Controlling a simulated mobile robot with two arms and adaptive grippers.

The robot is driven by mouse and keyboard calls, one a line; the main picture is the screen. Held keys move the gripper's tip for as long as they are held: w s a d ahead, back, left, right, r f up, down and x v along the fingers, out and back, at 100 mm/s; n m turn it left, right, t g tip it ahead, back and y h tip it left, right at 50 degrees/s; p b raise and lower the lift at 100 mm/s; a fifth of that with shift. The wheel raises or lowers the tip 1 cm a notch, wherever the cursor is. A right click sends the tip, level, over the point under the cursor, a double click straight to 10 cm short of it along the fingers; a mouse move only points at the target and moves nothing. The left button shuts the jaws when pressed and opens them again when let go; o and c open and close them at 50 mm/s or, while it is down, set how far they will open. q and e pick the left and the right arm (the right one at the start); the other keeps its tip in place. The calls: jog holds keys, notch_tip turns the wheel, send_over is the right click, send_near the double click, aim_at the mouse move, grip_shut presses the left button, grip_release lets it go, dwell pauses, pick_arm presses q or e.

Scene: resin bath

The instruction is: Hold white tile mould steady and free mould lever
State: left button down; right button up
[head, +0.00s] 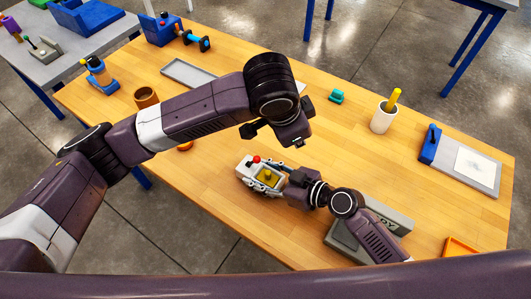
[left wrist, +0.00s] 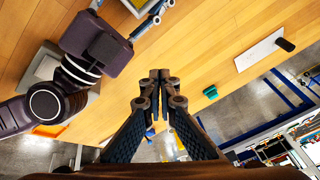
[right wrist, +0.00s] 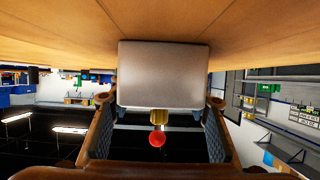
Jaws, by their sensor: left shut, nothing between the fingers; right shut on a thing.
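The white tile mould (head: 248,176) sits on the wooden table in the head view, with a yellow part on top and a red knob (head: 257,159) at its far edge. My right gripper (head: 271,177) is shut on the mould from the right. In the right wrist view the pale mould block (right wrist: 160,75) fills the space between the fingers, with the red knob (right wrist: 157,139) below it. My left gripper (head: 299,142) is above the table, beyond and right of the mould, apart from it. In the left wrist view its fingers (left wrist: 160,75) are closed together and empty. I cannot make out the lever clearly.
A grey lettered box (head: 390,219) lies under my right arm. A white cup (head: 382,122) with a yellow handle, a teal block (head: 336,97), a grey tray (head: 172,72) and a blue-edged board (head: 450,170) stand around.

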aim_at(254, 161)
pick_arm(q)
jog(key=a+y, duration=0.1)
jog(key=a+r, duration=0.1)
jog(key=a, duration=0.1)
jog(key=a+y, duration=0.1)
jog(key=shift+s+a+r+y, duration=0.15)
jog(key=shift+s+r+y, duration=0.15)
jog(key=shift+s, duration=0.1)
jog(key=f, duration=0.3)
jog(key=w+a+f, duration=0.1)
jog(key=f, duration=0.2)
jog(key=w+a+f, duration=0.1)
jog(key=f, duration=0.2)
jog(key=shift+w, duration=0.1)
jog(key=shift+s+a+r, duration=0.1)
jog(key=shift+s+a, duration=0.2)
jog(key=shift+a, duration=0.3)
